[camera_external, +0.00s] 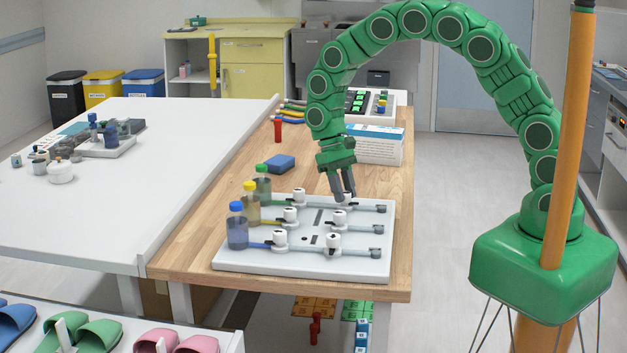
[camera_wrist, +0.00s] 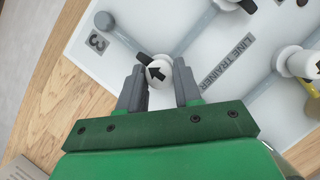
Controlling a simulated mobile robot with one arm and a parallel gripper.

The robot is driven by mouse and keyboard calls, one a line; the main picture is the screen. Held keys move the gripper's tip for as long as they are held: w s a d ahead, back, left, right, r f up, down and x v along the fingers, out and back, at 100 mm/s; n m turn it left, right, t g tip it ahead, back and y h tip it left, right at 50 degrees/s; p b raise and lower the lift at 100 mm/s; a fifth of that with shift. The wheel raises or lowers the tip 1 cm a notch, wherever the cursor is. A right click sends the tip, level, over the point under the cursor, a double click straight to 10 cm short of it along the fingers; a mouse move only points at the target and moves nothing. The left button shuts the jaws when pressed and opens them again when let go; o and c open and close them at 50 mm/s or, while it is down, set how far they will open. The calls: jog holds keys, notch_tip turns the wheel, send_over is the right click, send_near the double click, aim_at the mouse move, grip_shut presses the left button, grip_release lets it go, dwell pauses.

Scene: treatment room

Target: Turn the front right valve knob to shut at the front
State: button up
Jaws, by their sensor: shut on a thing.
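A white line trainer board (camera_external: 237,262) carries three tube lines with two white valve knobs each. My gripper (camera_external: 344,196) points down at the right knob of the far row in the outside view. In the wrist view my gripper (camera_wrist: 159,75) has one finger on each side of a white valve knob (camera_wrist: 157,70), closed on it. A black arrow on its top points to the upper left, and a black piece sticks out beside it. In the outside view the right knobs of the middle row (camera_external: 339,218) and near row (camera_external: 333,242) stand free.
Bottles with blue (camera_external: 237,230), yellow (camera_external: 251,206) and green (camera_external: 263,186) caps stand along the board's left side. The wooden table's right edge is close.

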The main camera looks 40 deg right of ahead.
jog(key=shift+m, duration=0.5)
jog(key=o, duration=1)
jog(key=shift+o, duration=0.2)
jog(key=v, duration=0.7)
jog(key=shift+r, duration=0.35)
jog(key=shift+w+d, duration=0.1)
